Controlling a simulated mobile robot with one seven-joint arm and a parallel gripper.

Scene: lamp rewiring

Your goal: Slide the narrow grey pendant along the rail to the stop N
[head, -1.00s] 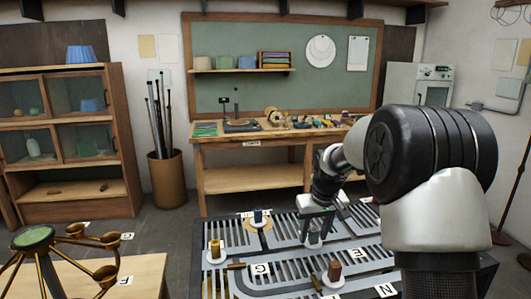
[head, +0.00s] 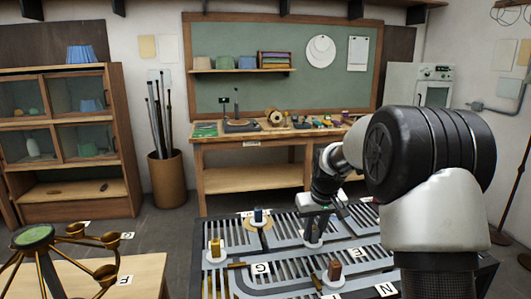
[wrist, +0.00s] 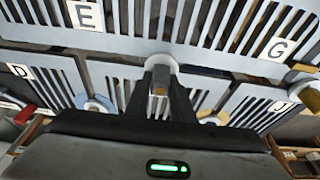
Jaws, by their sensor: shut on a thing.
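The narrow grey pendant (wrist: 159,88) stands between the two fingers of my gripper (wrist: 168,95) in the wrist view. My gripper (head: 314,225) is shut on it over the middle of the slotted rail plate (head: 290,262) in the head view; the fingers hide most of the pendant. Its pale round base (wrist: 160,62) shows at the rail slot. The tile marked N (head: 384,290) lies at the near right of the plate, nearer the camera than my gripper. The stop itself by that tile cannot be made out.
A brown block-shaped pendant (head: 334,271) stands nearer the camera than my gripper. My arm covers the right side.

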